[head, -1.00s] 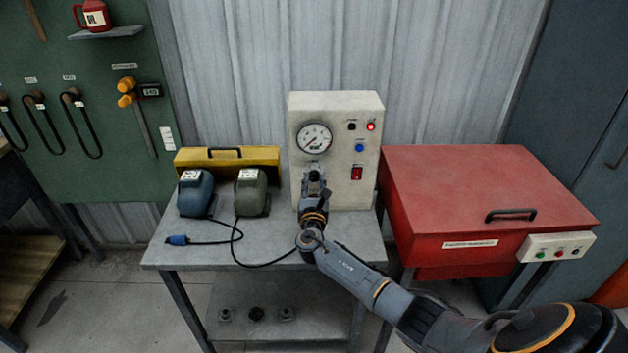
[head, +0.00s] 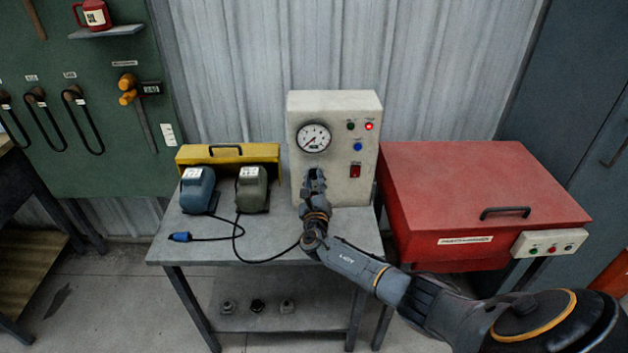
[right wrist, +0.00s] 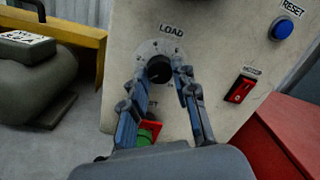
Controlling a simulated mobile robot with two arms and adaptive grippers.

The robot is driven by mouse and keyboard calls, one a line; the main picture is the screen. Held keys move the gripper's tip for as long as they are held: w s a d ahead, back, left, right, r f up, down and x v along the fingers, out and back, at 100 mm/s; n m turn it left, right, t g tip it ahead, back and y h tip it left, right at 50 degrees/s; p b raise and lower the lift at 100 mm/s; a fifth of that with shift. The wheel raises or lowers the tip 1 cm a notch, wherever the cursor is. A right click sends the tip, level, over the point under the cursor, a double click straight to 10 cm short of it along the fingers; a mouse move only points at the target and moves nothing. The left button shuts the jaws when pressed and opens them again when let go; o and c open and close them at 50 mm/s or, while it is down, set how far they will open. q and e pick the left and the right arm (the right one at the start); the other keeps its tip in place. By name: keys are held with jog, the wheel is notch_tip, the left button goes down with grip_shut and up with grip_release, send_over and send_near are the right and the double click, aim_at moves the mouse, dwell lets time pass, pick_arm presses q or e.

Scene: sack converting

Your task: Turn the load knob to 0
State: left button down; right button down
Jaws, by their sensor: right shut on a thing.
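The load knob (right wrist: 158,69) is a black round knob under the LOAD label on the beige control box (head: 334,112). In the right wrist view my right gripper (right wrist: 157,74) has its fingers on both sides of the knob, shut on it. The pointer and scale numbers around the knob are too small to read. My left gripper is not in view.
The box also has a dial gauge (head: 314,137), a blue RESET button (right wrist: 283,28) and a red motor switch (right wrist: 241,89). A red and green part (right wrist: 149,131) shows below the knob.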

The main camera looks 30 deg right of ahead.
jog(key=shift+f, duration=0.15)
jog(key=c, duration=1)
grip_release()
jog(key=shift+c, duration=0.2)
jog(key=shift+s, duration=0.1)
jog(key=r+v, duration=0.1)
jog(key=v, duration=1.1)
jog(key=shift+f, duration=0.4)
